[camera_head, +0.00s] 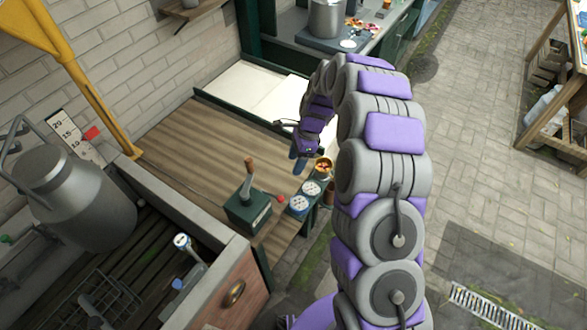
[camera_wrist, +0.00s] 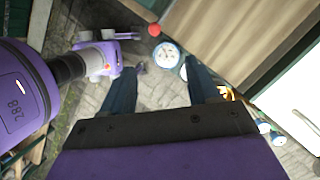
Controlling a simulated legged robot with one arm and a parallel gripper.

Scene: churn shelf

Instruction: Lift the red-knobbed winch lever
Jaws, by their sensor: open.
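The winch is a dark green box (camera_head: 247,210) with an upright brown wooden handle (camera_head: 250,172), standing on the wooden counter. Its red knob (camera_head: 281,199) sticks out to the right of the box on a thin lever. The knob also shows in the wrist view (camera_wrist: 154,29), beyond the fingertips near the counter's edge. My gripper (camera_head: 298,165) is above the counter's right edge, up and right of the knob in the head view. In the wrist view its two dark fingers (camera_wrist: 160,64) are apart, with nothing held between them. The knob is clear of the fingers.
The wooden counter (camera_head: 190,145) behind the winch is clear.

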